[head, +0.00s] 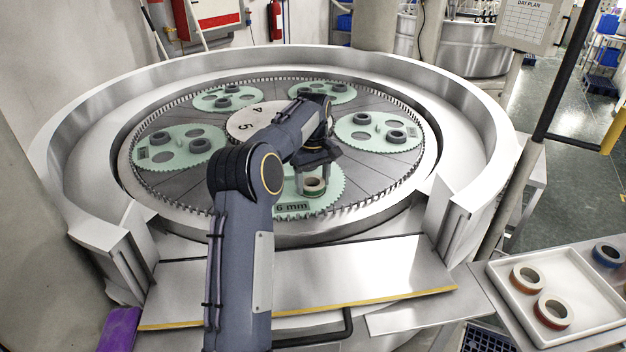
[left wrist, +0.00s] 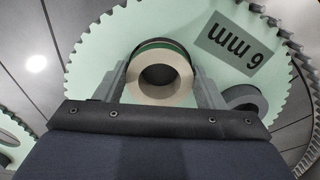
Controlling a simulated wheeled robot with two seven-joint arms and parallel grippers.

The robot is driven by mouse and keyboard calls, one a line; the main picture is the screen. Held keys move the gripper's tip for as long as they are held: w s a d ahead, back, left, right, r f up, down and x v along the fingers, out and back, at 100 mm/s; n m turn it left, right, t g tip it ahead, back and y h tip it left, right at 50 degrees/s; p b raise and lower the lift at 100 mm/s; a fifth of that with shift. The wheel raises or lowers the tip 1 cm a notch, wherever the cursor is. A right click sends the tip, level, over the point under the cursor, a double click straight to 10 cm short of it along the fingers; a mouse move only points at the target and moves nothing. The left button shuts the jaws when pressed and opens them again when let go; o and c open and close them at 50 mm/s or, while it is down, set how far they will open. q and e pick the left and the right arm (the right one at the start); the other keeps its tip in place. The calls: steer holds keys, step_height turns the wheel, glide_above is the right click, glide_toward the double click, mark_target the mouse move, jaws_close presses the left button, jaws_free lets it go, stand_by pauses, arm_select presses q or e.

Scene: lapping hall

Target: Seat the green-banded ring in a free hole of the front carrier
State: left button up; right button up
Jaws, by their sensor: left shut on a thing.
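The green-banded ring (head: 314,185) has a pale top face and a green band round its side. My left gripper (head: 313,178) is shut on it, pointing down over the front carrier (head: 334,190). In the left wrist view the ring (left wrist: 160,82) sits between the two fingers, with a thin dark arc along its far side. The band still shows in the head view; I cannot tell whether the ring's bottom is in a hole. The mint-green toothed carrier (left wrist: 110,35) bears a "6 mm" label. A dark grey ring (left wrist: 245,97) is partly hidden by the right finger.
Other mint carriers, such as the left one (head: 163,157) and the right one (head: 362,131), lie round the hub with grey rings. A high metal rim (head: 85,130) surrounds the plate. A white tray (head: 508,297) with two banded rings stands at right, a blue-banded ring (head: 607,254) beside it.

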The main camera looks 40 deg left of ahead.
arm_select(q)
steer(key=shift+s+d+f, duration=0.1)
steer(key=shift+f, duration=0.15)
steer(key=shift+f, duration=0.1)
